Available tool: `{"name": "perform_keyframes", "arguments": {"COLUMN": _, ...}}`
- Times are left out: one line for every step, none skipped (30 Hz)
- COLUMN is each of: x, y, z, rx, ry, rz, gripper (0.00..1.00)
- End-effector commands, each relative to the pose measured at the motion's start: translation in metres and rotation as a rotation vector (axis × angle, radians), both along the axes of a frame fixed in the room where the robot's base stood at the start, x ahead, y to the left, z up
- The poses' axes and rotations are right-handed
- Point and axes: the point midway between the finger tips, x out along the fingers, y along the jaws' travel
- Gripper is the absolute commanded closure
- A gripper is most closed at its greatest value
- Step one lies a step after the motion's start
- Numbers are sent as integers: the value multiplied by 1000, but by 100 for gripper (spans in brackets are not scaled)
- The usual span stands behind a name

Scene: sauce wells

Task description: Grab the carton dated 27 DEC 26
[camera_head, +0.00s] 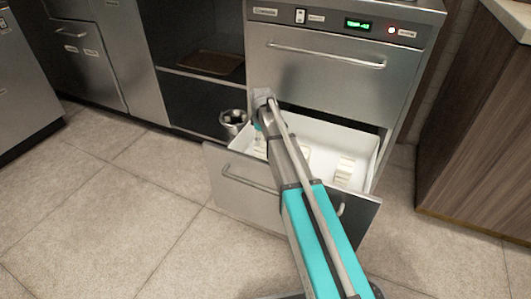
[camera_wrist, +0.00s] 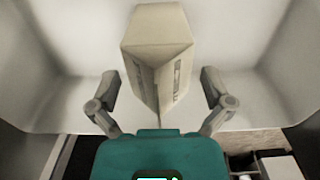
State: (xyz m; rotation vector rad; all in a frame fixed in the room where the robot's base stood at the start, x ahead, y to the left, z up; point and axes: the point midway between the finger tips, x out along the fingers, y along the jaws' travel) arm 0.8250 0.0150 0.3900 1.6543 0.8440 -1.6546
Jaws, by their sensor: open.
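In the wrist view a cream carton (camera_wrist: 157,35) with a ridged top stands in the white drawer (camera_wrist: 240,30), between the fingers of my gripper (camera_wrist: 160,82). My gripper is open, with a finger on either side and gaps to the carton. Dark print shows on the carton's near faces, but I cannot read a date. In the head view another pale carton (camera_head: 344,170) lies or stands at the right of the open drawer (camera_head: 318,128). A pale carton (camera_head: 260,149) shows partly behind my arm at the left; my gripper's fingers are hidden there.
The steel drawer front (camera_head: 240,188) is pulled out over the tiled floor. A closed steel drawer (camera_head: 325,75) with a bar handle is above. A round metal container (camera_head: 233,121) stands just left of the open drawer. A wooden cabinet (camera_head: 480,140) is at the right.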

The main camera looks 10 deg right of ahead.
Motion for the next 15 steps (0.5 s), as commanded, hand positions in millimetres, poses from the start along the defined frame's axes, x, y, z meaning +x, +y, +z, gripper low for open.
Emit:
{"name": "perform_keyframes", "arguments": {"x": 0, "y": 0, "z": -7, "rx": 0, "ry": 0, "rz": 0, "gripper": 0}}
{"name": "perform_keyframes", "arguments": {"x": 0, "y": 0, "z": -8, "rx": 0, "ry": 0, "rz": 0, "gripper": 0}}
{"name": "perform_keyframes", "arguments": {"x": 0, "y": 0, "z": -10, "rx": 0, "ry": 0, "rz": 0, "gripper": 0}}
{"name": "perform_keyframes", "arguments": {"x": 0, "y": 0, "z": -11, "rx": 0, "ry": 0, "rz": 0, "gripper": 0}}
{"name": "perform_keyframes", "arguments": {"x": 0, "y": 0, "z": -12, "rx": 0, "ry": 0, "rz": 0, "gripper": 0}}
{"name": "perform_keyframes", "arguments": {"x": 0, "y": 0, "z": -13, "rx": 0, "ry": 0, "rz": 0, "gripper": 0}}
{"name": "perform_keyframes", "arguments": {"x": 0, "y": 0, "z": -13, "rx": 0, "ry": 0, "rz": 0, "gripper": 0}}
{"name": "perform_keyframes", "arguments": {"x": 0, "y": 0, "z": -13, "rx": 0, "ry": 0, "rz": 0, "gripper": 0}}
{"name": "perform_keyframes", "arguments": {"x": 0, "y": 0, "z": -13, "rx": 0, "ry": 0, "rz": 0, "gripper": 0}}
{"name": "perform_keyframes", "arguments": {"x": 0, "y": 0, "z": -13, "rx": 0, "ry": 0, "rz": 0, "gripper": 0}}
{"name": "perform_keyframes", "arguments": {"x": 0, "y": 0, "z": -13, "rx": 0, "ry": 0, "rz": 0, "gripper": 0}}
{"name": "perform_keyframes", "arguments": {"x": 0, "y": 0, "z": -13, "rx": 0, "ry": 0, "rz": 0, "gripper": 0}}
{"name": "perform_keyframes", "arguments": {"x": 0, "y": 0, "z": -13, "rx": 0, "ry": 0, "rz": 0, "gripper": 0}}
{"name": "perform_keyframes", "arguments": {"x": 0, "y": 0, "z": -13, "rx": 0, "ry": 0, "rz": 0, "gripper": 0}}
{"name": "perform_keyframes", "arguments": {"x": 0, "y": 0, "z": -13, "rx": 0, "ry": 0, "rz": 0, "gripper": 0}}
